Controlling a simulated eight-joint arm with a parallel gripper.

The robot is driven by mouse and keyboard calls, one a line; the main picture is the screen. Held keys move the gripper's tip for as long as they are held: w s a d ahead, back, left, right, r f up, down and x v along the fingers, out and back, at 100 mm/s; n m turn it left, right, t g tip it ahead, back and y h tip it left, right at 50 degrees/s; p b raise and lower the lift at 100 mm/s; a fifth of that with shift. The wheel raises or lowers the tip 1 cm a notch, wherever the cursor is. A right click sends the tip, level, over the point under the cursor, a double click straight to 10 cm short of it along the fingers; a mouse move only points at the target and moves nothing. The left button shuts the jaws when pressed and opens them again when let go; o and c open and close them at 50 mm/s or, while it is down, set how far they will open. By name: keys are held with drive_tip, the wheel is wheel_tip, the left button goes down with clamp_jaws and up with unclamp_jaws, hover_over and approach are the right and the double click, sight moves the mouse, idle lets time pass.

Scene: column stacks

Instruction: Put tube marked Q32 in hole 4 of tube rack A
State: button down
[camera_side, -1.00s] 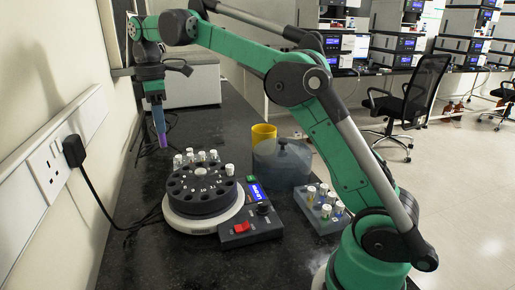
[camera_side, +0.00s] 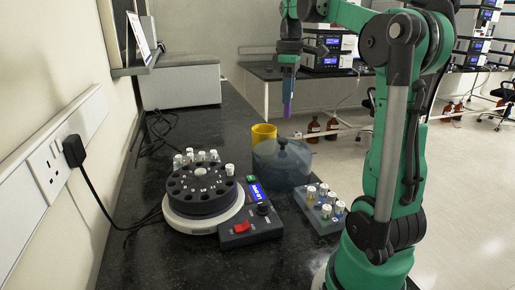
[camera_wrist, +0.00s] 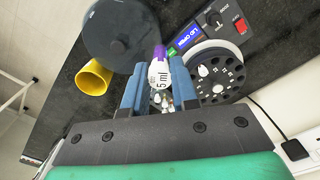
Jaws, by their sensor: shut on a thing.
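My gripper (camera_side: 288,84) hangs fingers-down high above the bench, behind the grey-blue pot in the side view. In the wrist view its blue fingers (camera_wrist: 157,90) are shut on a tube (camera_wrist: 160,74) with a white label reading "5 ml" and a purple end. The purple end (camera_side: 287,109) points down below the fingers in the side view. No Q32 mark is readable. A grey rack (camera_side: 328,226) with several white-capped tubes stands at the right of the bench; its letter and hole numbers cannot be read.
A round dark rotor (camera_side: 203,195) with numbered holes and several white-capped tubes sits left of the rack, beside a control box (camera_side: 250,230). A grey-blue lidded pot (camera_side: 282,165) and a yellow beaker (camera_side: 263,134) stand behind.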

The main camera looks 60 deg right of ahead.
drive_tip(key=s+d+f+m, duration=0.1)
drive_tip(key=s+m, duration=0.2)
drive_tip(key=s, duration=0.5)
drive_tip(key=shift+s+d+f, duration=0.1)
drive_tip(key=shift+s+f, duration=0.05)
drive_tip(key=shift+f, duration=3.95)
drive_tip(key=shift+s+d+f, duration=0.1)
drive_tip(key=shift+s+f, duration=0.05)
drive_tip(key=shift+f, duration=3.9)
drive_tip(key=shift+f, duration=0.6)
drive_tip(key=shift+f, duration=0.8)
drive_tip(key=shift+f, duration=0.2)
drive_tip(key=c, duration=0.6)
unclamp_jaws()
drive_tip(key=shift+o, duration=0.2)
